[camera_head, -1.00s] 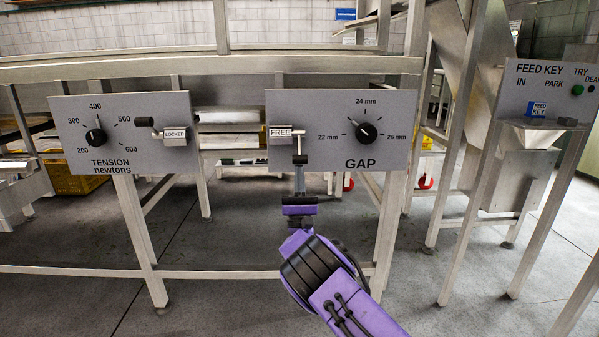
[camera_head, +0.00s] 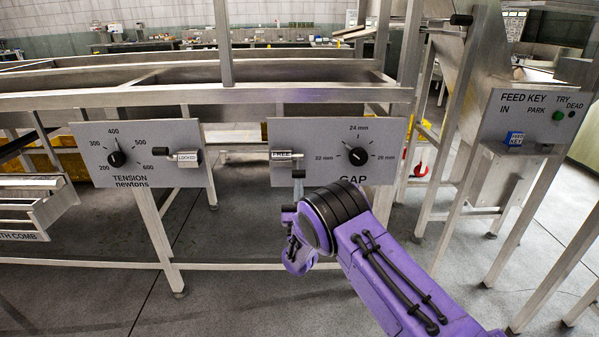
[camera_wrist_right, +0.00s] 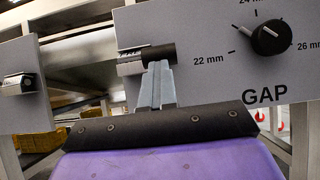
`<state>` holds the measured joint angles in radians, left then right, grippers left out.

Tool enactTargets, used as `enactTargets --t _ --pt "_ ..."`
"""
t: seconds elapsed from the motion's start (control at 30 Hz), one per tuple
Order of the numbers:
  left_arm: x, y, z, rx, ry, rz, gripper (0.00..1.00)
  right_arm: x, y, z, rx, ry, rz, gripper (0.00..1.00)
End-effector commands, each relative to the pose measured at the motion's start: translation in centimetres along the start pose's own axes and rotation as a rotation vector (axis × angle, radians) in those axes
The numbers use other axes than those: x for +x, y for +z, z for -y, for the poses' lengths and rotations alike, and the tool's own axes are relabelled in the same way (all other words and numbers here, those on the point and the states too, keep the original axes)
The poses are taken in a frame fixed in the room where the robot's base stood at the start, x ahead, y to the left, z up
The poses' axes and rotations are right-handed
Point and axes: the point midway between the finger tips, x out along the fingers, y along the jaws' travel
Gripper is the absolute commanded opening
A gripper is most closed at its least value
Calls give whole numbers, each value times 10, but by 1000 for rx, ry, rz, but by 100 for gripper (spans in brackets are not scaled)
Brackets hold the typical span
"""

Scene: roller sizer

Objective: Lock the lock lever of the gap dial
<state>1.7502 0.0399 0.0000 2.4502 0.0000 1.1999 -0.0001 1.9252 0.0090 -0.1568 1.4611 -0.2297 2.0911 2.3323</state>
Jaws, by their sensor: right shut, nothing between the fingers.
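The gap panel (camera_head: 330,177) carries a dial (camera_head: 357,156) whose pointer aims up and left, between 22 and 24 mm. Left of it is the lock lever with its FREE label (camera_head: 282,155). The lever's black knob (camera_head: 298,174) hangs at its lower right and shows large in the right wrist view (camera_wrist_right: 150,54). My right gripper (camera_head: 298,186) is shut and empty just below the knob. In the wrist view its fingertips (camera_wrist_right: 159,68) overlap the knob's lower edge; I cannot tell whether they touch. The label is partly hidden there. My left gripper is not in view.
The tension panel (camera_head: 135,174), its lever reading LOCKED (camera_head: 188,157), is to the left. The feed key panel (camera_head: 535,110) stands at the right. A steel frame rail (camera_head: 200,97) runs above the panels. The floor in front is clear.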

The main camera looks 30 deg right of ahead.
Motion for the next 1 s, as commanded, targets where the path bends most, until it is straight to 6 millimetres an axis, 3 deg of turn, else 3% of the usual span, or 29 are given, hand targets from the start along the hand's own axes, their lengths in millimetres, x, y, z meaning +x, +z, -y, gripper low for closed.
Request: enactTargets --t 0.03,0.4,0.63,0.83,1.0 --pt "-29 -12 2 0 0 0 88 13 20 3 1 -9 -42 0" --pt "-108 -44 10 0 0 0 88 28 54 1 5 -8 -391 0" --pt "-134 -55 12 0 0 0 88 40 68 1 5 -7 -586 0" --pt "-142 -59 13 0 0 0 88 49 74 1 5 -6 -717 0" --pt "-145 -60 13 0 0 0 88 55 78 1 0 -4 -720 0"
